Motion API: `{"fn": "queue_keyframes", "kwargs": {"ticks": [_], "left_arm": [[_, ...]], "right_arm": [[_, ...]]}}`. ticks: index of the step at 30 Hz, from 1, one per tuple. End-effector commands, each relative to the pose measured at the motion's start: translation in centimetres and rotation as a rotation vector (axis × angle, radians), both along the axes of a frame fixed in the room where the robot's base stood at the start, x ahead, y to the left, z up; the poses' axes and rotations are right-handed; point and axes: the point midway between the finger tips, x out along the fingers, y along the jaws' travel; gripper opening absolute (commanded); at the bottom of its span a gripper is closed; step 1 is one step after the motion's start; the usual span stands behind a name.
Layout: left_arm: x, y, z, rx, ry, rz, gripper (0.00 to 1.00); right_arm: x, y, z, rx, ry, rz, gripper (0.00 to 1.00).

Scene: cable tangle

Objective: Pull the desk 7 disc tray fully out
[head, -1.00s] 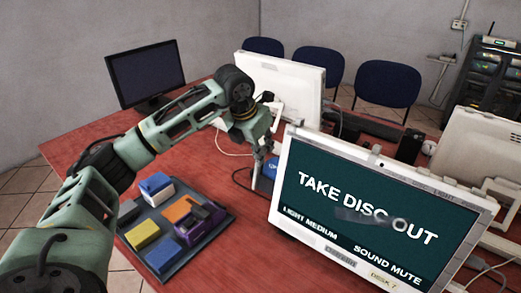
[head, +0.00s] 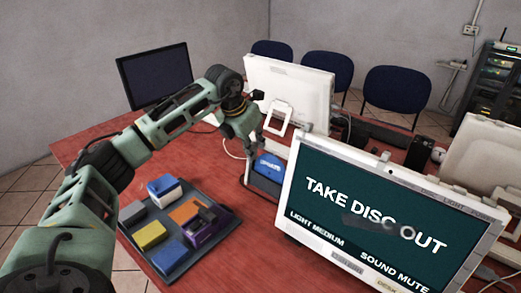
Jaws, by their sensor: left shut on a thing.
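The desk 7 computer (head: 375,215) is a white all-in-one whose screen reads "TAKE DISC OUT". A dark disc tray (head: 262,186) sticks out from its left side, with a blue item (head: 269,167) on it. My left gripper (head: 258,146) is at the tray's far side and shut; its fingertips are small and partly hidden, but it appears to hold the tray. The tray's inner end is hidden behind the screen. My right gripper is not in view.
A grey tray (head: 213,240) of coloured boxes lies on the red desk (head: 120,140) left of the computer. A black monitor (head: 152,75) and a white computer (head: 290,90) stand farther back. Blue chairs (head: 395,88) are beyond.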

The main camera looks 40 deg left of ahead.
Motion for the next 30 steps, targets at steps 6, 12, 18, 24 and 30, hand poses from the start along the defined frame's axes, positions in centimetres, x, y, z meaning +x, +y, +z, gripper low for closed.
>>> {"fn": "queue_keyframes", "kwargs": {"ticks": [6,12,18,24,30], "left_arm": [[0.1,0.2,0.0,0.000,-0.002,-0.004,0.00],[0.1,0.2,0.0,0.000,-0.002,-0.004,0.15],[0.0,0.2,0.0,0.000,-0.002,-0.003,0.28],[0.0,0.2,0.0,0.000,-0.001,-0.002,0.28],[-0.4,0.2,1.3,-0.001,-0.005,-0.001,0.28]], "right_arm": [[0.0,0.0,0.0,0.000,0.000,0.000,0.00],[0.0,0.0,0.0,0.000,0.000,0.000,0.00],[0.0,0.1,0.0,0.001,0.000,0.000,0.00],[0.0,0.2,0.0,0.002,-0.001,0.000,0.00],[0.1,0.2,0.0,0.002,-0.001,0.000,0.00]]}}
